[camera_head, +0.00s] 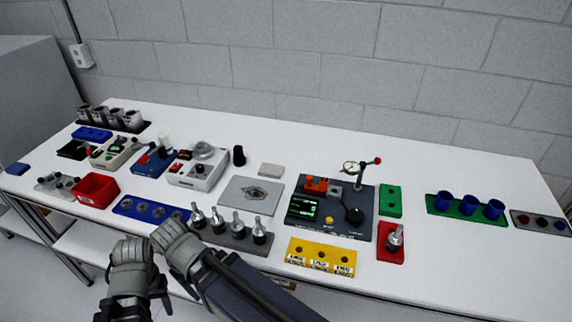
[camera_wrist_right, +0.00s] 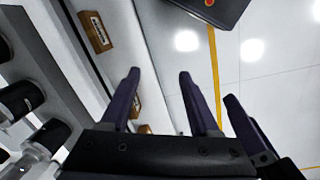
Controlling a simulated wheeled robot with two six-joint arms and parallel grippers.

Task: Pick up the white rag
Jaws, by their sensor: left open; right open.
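A small off-white, flat piece (camera_head: 271,170) lies on the table behind the grey plate; it may be the white rag, but it is too small to be sure. My left gripper (camera_head: 131,252) is at the table's front edge, left of centre, open and empty. My right gripper (camera_head: 172,233) is beside it, near the blue holder, and is also open with nothing seen in it. Both are well in front of the pale piece. In the right wrist view the dark fingers of my right gripper (camera_wrist_right: 185,85) are spread apart, and no rag shows between them.
Between the grippers and the pale piece stand a grey rack of dark-based tools (camera_head: 232,236) and a grey plate (camera_head: 236,203). A dark instrument panel (camera_head: 338,228) is to the right, a red bin (camera_head: 97,190) to the left. A block wall (camera_head: 290,75) closes the back.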

